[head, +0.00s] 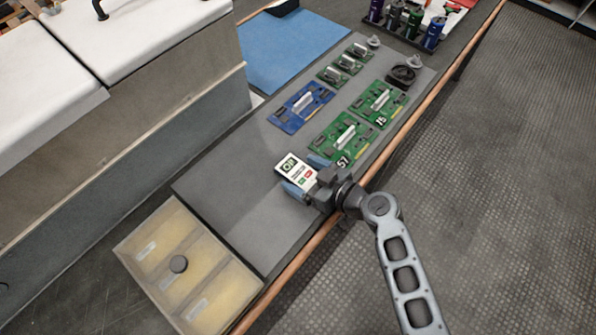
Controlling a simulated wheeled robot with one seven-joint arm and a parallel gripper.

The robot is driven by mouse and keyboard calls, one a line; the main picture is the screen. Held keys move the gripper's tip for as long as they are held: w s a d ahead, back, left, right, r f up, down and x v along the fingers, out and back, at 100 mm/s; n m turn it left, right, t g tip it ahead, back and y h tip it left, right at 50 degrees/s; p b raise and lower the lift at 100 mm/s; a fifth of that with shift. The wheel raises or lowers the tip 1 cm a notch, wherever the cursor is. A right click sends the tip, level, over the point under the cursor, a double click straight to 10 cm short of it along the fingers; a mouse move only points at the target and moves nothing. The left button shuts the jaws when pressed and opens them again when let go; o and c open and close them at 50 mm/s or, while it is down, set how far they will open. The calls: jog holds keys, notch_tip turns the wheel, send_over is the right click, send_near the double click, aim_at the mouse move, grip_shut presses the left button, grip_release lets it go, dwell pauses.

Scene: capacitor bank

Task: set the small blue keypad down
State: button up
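The small keypad (291,167) shows a white face with a dark-and-green mark at the top and small green and red keys below. It lies between the two fingers of my gripper (305,176), over the near half of the grey mat (227,184). Blue-grey patches show at both sides of it, where the fingers are. The gripper appears shut on the keypad's near end. Whether its underside touches the mat cannot be told. The fingers and wrist hide its near end.
Green boards (338,138) lie just beyond my gripper, with a blue board (300,107) farther left. A tray with yellowish compartments (188,265) stands front left. The mat between tray and keypad is bare. A black coil (402,76) and coloured bottles (412,24) are farther back.

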jog(key=c, duration=1)
jog(key=shift+r, duration=0.15)
